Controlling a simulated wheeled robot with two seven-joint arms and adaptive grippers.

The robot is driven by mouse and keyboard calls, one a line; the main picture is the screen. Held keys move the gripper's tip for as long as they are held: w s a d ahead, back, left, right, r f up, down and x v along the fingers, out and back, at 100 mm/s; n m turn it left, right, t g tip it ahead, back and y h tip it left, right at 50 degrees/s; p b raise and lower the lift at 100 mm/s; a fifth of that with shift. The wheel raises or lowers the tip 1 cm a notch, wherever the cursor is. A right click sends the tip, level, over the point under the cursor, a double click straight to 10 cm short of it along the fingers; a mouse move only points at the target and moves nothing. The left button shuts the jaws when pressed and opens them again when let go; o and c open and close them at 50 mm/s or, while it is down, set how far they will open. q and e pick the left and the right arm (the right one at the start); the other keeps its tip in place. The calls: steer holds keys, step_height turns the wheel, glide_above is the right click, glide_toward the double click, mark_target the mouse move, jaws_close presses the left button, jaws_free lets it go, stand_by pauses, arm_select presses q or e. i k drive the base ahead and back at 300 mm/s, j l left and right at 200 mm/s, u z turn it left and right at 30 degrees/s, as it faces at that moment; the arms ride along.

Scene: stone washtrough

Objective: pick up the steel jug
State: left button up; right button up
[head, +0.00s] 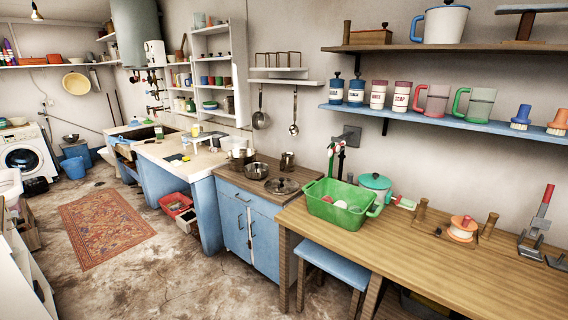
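A small steel vessel (287,161), which looks like the steel jug, stands upright on the wooden top of the blue cabinet (262,232), near the wall. A larger steel pot (241,159) stands to its left, and a low steel pan (256,170) sits between them, nearer the front. A dark lid or lidded pan (282,186) lies in front of the small vessel. At this distance I cannot make out a handle or spout on it. Neither of my grippers is in view.
A green basin (340,203) and a teal pot (376,183) stand on the wooden table (440,262) to the right. A blue stool (333,265) is partly under it. The stone washtrough (155,148) is left. Floor in front of the cabinet is clear, with a rug (104,227) further left.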

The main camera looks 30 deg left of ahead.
mark_target(288, 159)
steer(key=i+j, duration=0.1)
steer(key=j, duration=0.35)
steer(key=i+j, duration=0.1)
steer(key=j, duration=0.35)
steer(key=i+j, duration=0.1)
steer(key=j, duration=0.35)
steer(key=i+j, duration=0.1)
steer(key=j, duration=0.35)
steer(key=i+j, duration=0.1)
steer(key=j, duration=0.35)
